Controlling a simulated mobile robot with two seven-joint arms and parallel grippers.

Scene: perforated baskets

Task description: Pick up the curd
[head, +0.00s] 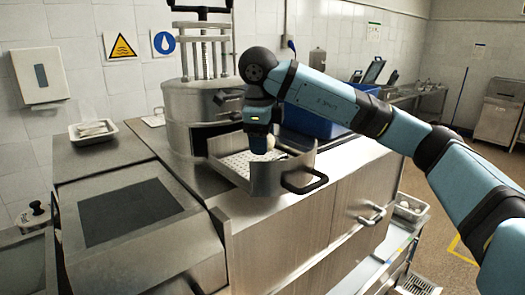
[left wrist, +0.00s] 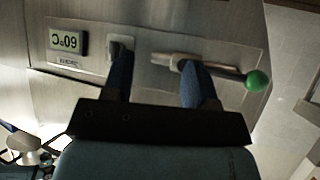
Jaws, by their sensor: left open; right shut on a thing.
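The curd (head: 262,144) is a small pale lump, partly hidden by my right gripper (head: 262,140). My right gripper points down and is shut on it, over the open metal drawer (head: 265,180) with a perforated white bottom. Whether the curd touches that bottom cannot be told. My left gripper (left wrist: 155,62) is open, with its blue fingers apart in front of a metal panel in the left wrist view. A lever with a green knob (left wrist: 257,81) runs close by the right finger; contact cannot be told. The left gripper is not seen in the head view.
A round steel press (head: 195,105) stands behind the drawer. A blue crate (head: 308,122) is right of it. A tray of pale items (head: 93,130) sits on the left counter. The left counter top is mostly clear.

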